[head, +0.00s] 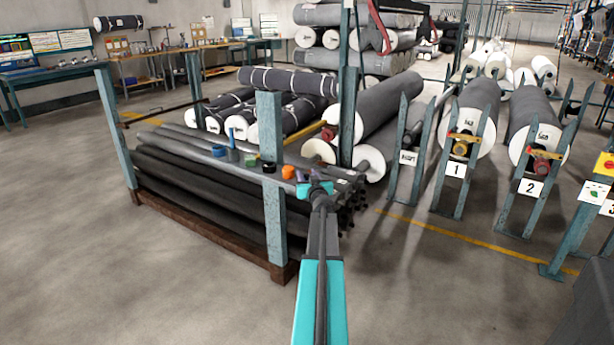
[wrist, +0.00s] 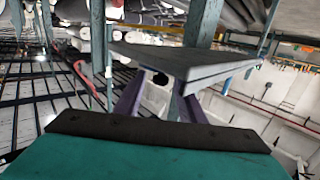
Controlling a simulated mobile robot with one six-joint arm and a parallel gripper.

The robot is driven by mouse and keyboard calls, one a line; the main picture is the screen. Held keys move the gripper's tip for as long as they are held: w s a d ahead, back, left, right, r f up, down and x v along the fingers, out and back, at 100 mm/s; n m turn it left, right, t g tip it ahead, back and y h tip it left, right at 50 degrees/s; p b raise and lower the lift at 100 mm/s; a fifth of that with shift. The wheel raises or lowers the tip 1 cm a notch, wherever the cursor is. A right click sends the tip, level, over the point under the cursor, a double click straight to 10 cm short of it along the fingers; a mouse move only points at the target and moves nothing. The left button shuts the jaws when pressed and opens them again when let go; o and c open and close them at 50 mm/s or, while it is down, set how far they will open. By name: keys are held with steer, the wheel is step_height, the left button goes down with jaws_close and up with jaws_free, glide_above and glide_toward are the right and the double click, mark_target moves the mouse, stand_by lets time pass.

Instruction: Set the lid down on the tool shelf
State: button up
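My gripper (head: 308,184) is at the right end of a narrow shelf (head: 237,159) on the rack's near side, by the post. In the head view it is small and its fingertips are unclear. The wrist view shows two purple fingers (wrist: 157,98) spread apart at their bases. A grey slab (wrist: 185,62) crosses in front of their tips and hides them. A dark round patch (wrist: 160,78) shows between the fingers; I cannot tell whether it is the lid. On the shelf stand a blue piece (head: 218,150), a green piece (head: 250,158), a black piece (head: 268,166) and an orange piece (head: 288,172).
Dark rolls (head: 200,195) fill the rack below the shelf. A teal post (head: 272,215) rises close to my gripper's left. Large grey rolls (head: 385,115) and numbered stands (head: 455,170) are to the right. The floor at front left is clear.

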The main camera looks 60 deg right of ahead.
steer(key=p+v, duration=0.1)
steer(key=v, duration=1)
steer(key=shift+a, duration=0.2)
steer(key=shift+s, duration=0.1)
stand_by(0.8)
